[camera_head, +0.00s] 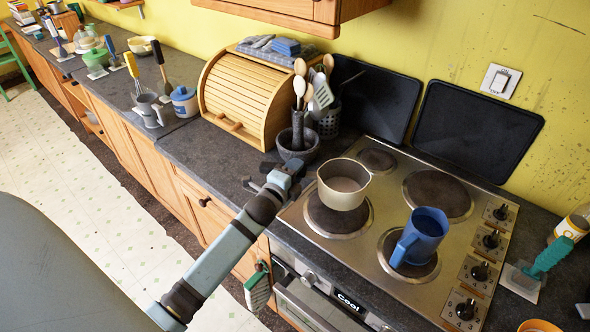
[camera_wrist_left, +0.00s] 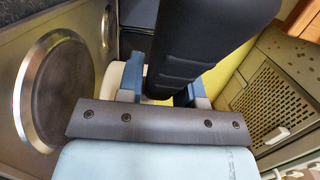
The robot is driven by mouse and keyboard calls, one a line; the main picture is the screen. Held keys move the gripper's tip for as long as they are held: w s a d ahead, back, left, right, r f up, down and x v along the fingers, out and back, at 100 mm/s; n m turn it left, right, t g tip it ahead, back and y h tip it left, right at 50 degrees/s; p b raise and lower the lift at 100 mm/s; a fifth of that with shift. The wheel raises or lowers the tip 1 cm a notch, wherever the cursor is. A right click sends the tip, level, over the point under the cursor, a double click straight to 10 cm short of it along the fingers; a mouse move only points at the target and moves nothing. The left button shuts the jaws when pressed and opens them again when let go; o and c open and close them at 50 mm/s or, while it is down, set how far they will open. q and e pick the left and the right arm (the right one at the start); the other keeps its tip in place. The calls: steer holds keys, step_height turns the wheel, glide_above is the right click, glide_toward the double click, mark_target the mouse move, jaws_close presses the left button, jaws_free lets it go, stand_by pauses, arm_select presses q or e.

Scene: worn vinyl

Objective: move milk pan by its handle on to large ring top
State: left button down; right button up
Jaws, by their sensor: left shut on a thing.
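The milk pan (camera_head: 343,188), a cream pot with a grey inside, is upright over the front-left hob ring (camera_head: 338,220). I cannot tell whether its base touches the ring. My left gripper (camera_head: 284,178) is at the pan's left side, shut on its handle. In the left wrist view, the dark handle (camera_wrist_left: 205,45) passes between the blue-grey fingers (camera_wrist_left: 163,88), with a bit of the cream pan (camera_wrist_left: 115,78) behind. The large back-right ring (camera_head: 438,194) is bare. My right gripper is not in view.
A blue jug (camera_head: 422,236) stands on the front-right ring. The small back-left ring (camera_head: 377,160) is empty. Dark panels (camera_head: 478,130) lean on the wall behind.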

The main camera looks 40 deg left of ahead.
arm_select(q)
steer(key=shift+f+b, duration=0.8)
steer(key=shift+f, duration=0.05)
steer(key=shift+f+b, duration=0.95)
steer(key=shift+f, duration=0.45)
steer(key=shift+f, duration=0.65)
stand_by(0.5)
